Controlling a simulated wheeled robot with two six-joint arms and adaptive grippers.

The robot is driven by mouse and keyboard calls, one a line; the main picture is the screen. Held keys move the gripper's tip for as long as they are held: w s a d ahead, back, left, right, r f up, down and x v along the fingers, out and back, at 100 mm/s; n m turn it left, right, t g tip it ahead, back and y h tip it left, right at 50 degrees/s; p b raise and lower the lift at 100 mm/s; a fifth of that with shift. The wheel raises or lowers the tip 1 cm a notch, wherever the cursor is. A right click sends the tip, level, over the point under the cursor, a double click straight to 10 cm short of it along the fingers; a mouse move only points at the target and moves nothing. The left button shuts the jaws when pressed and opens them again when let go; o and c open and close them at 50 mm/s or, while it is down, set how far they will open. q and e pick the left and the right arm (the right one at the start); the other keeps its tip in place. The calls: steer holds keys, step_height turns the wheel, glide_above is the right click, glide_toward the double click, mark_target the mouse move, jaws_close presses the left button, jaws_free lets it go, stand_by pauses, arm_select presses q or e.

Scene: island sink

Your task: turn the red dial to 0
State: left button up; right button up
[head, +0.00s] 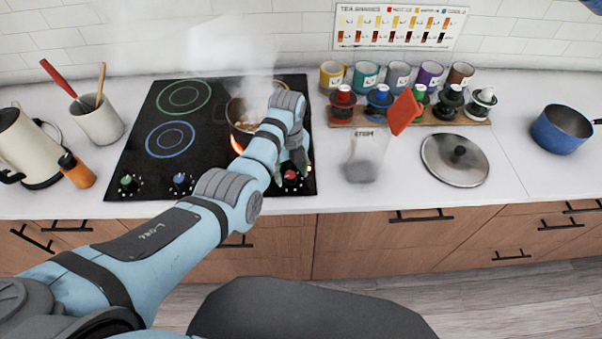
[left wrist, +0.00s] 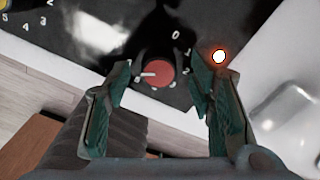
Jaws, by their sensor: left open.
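The red dial (head: 291,175) is at the front right corner of the black cooktop (head: 140,150). In the left wrist view the red dial (left wrist: 160,73) has a white mark pointing to the left of the picture. The printed 0 (left wrist: 176,34) is above and slightly right of the dial, so the mark is not at it. My left gripper (left wrist: 163,80) is open, with one finger on each side of the dial; I cannot tell whether they touch it. In the head view my left gripper (head: 299,163) is partly hidden by its arm. My right gripper is not in view.
A steaming pot (head: 240,130) stands on a glowing burner behind my left arm. An orange light (left wrist: 219,56) glows beside the dial. Green (head: 127,182) and blue (head: 179,181) dials are to the left. A clear pitcher (head: 364,160) and a lid (head: 454,160) are to the right.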

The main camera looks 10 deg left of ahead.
arm_select(q)
steer(key=shift+w+a+f, duration=0.15)
steer(key=shift+f, duration=0.55)
steer(key=shift+s+r, duration=0.2)
steer(key=shift+c, duration=0.6)
steer(key=shift+s+r, duration=0.1)
steer(key=c, duration=1)
steer(key=shift+c, duration=0.2)
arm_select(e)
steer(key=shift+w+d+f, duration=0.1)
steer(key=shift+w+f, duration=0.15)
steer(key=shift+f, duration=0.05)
